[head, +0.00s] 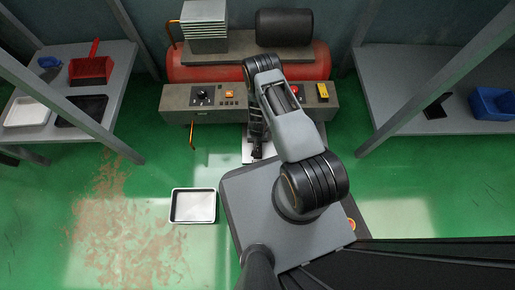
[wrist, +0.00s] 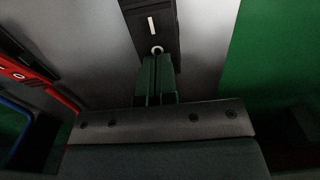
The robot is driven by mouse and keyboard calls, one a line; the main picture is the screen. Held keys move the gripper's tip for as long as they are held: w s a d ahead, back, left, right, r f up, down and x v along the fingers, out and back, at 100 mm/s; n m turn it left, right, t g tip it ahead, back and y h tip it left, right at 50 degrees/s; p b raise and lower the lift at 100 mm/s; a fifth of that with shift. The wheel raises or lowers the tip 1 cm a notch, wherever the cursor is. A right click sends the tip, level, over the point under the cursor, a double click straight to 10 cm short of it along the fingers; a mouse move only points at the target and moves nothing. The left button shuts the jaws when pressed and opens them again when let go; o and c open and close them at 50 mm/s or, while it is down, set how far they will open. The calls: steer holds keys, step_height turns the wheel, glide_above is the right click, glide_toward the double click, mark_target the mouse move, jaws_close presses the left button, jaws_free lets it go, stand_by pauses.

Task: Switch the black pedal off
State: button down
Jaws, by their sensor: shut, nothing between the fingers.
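The black pedal (wrist: 150,20) shows at the top of the wrist view, with a white bar mark and, nearer my gripper, a white ring mark. It lies on a pale grey plate (wrist: 85,45). My gripper (wrist: 158,60) is shut and empty, its two dark fingers together. Their tips are at the ring-marked end of the pedal and cover part of it. I cannot tell whether they touch it. In the head view the plate (head: 247,155) shows below the control panel, and my arm hides much of the pedal area.
A control panel (head: 182,97) with a knob and buttons stands before a red tank (head: 190,72). A white tray (head: 193,220) lies on the green floor. Shelves stand left (head: 112,95) and right (head: 375,75). Open floor is at the left.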

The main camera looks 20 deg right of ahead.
steer(key=shift+f, duration=0.2)
steer(key=shift+r, duration=0.2)
step_height(320, 180, up, 7)
steer(key=p, duration=0.5)
steer(key=shift+f+p, duration=0.15)
steer(key=shift+p, duration=0.2)
steer(key=shift+s, duration=0.1)
stand_by(0.3)
